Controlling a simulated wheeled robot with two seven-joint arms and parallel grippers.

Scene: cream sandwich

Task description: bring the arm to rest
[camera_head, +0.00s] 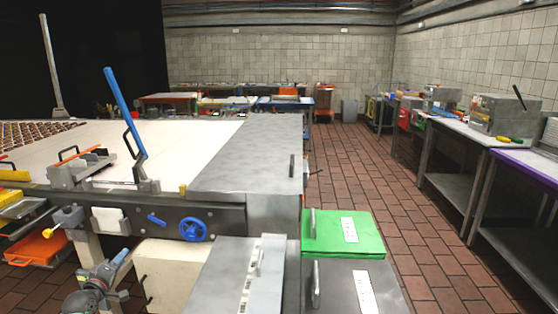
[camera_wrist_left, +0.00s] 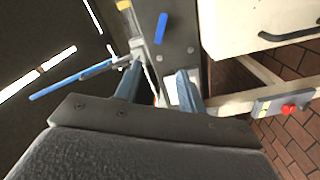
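My left arm comes in at the lower left of the head view, with its gripper (camera_head: 121,275) low in front of the long work table. In the left wrist view the gripper's (camera_wrist_left: 158,82) two blue-grey fingers stand apart with nothing held between them. It is open and appears clear of the machine parts. My right arm and gripper are in neither view.
A long conveyor table (camera_head: 190,145) with a blue lever (camera_head: 124,110) and blue handwheel (camera_head: 193,230) stands ahead. A cream box (camera_head: 165,275) is right of the gripper. A green lidded bin (camera_head: 343,233) sits further right. Brick floor (camera_head: 370,185) is open beyond.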

